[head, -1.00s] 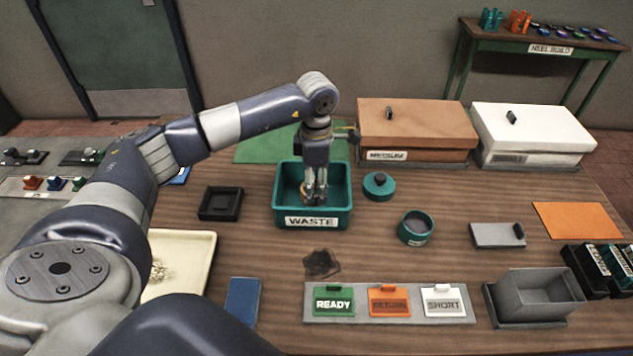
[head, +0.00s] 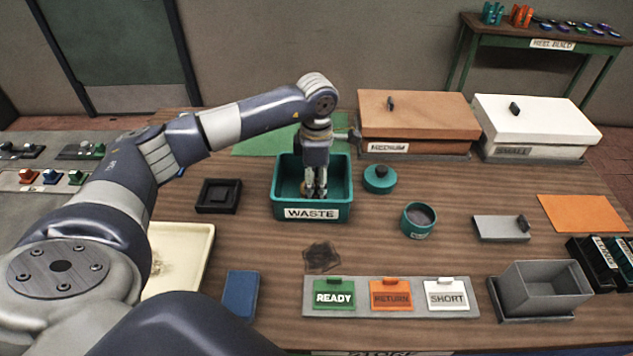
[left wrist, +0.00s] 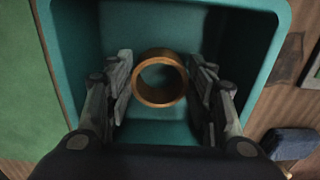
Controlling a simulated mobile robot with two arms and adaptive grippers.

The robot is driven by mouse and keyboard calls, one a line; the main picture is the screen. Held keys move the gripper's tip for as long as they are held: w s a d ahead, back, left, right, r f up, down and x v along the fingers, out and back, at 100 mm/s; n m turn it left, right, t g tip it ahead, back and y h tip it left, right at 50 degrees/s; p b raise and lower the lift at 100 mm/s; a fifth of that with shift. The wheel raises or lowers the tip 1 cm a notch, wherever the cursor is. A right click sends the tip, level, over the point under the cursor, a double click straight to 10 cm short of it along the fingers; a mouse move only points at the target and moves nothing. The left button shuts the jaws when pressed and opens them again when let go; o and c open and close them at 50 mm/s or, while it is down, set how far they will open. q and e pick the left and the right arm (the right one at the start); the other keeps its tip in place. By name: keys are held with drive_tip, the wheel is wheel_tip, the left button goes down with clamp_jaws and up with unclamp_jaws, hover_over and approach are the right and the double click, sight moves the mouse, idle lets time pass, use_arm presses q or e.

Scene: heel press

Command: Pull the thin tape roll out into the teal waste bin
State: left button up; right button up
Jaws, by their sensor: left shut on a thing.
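The teal waste bin (head: 312,213), labelled WASTE, stands at the middle of the table. My left gripper (head: 314,196) points down inside the bin. In the left wrist view, the tape roll (left wrist: 137,87) is a tan ring between the two fingers of my left gripper (left wrist: 160,82), above the floor of the bin (left wrist: 155,132). The gripper is shut on the roll. In the head view the roll is mostly hidden by the fingers. Whether it touches the bin floor is unclear. My right gripper is not in view.
A teal round lid (head: 379,180) and an open teal canister (head: 419,220) stand right of the bin. A black square tray (head: 219,209) is to its left. READY, RETURN and SHORT cards (head: 390,294) lie in front. Boxes (head: 417,122) stand behind right.

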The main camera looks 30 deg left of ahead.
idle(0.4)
use_arm(q)
drive_tip(key=o, duration=1.1)
drive_tip(key=shift+o, duration=0.2)
drive_tip(key=shift+o, duration=1.2)
drive_tip(key=shift+r, duration=0.1)
drive_tip(key=shift+r+p, duration=0.45)
drive_tip(key=shift+r, duration=0.15)
wheel_tip(320, 180, up, 10)
drive_tip(key=p, duration=0.5)
drive_tip(key=shift+f+p, duration=0.15)
drive_tip(key=shift+p, duration=0.15)
